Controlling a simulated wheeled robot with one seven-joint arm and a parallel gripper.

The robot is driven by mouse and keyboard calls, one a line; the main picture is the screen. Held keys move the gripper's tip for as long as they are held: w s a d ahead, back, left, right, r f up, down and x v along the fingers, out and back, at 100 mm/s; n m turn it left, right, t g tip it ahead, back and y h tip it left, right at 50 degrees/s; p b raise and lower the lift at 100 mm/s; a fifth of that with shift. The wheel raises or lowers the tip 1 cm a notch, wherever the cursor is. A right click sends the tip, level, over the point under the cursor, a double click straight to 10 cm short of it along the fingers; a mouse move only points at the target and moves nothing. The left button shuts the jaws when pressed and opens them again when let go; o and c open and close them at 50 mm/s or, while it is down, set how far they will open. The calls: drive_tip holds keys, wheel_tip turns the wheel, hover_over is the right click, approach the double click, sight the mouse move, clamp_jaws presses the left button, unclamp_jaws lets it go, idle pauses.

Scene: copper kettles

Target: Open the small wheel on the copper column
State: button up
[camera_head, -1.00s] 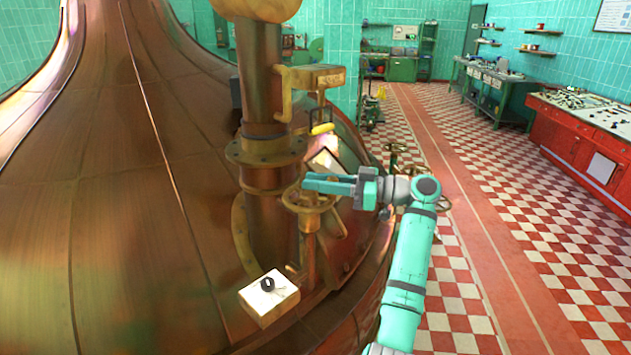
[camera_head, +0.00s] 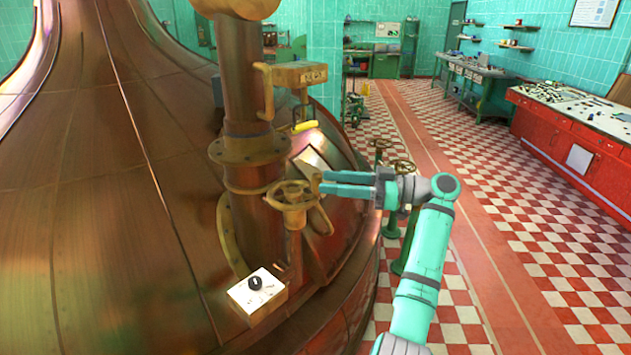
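The small wheel (camera_head: 291,196) is a brass-coloured handwheel on a short upright stem, in front of the copper column (camera_head: 243,110). My gripper (camera_head: 323,183) is just right of the wheel, with its two teal fingers pointing left at the wheel's right rim. A gap shows between the fingers, and nothing is seen between them. The fingertips are close to the rim; I cannot tell whether they touch it. The wheel's rim and spokes are mostly in plain view.
A large copper kettle (camera_head: 110,200) fills the left. A white box with a black knob (camera_head: 256,290) sits below the wheel. A yellow handle (camera_head: 304,127) and a brass bracket (camera_head: 292,74) are above it. Another handwheel (camera_head: 400,168) stands behind my gripper. Checkered floor is open at right.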

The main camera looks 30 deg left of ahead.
drive_tip(key=shift+v, duration=1.3)
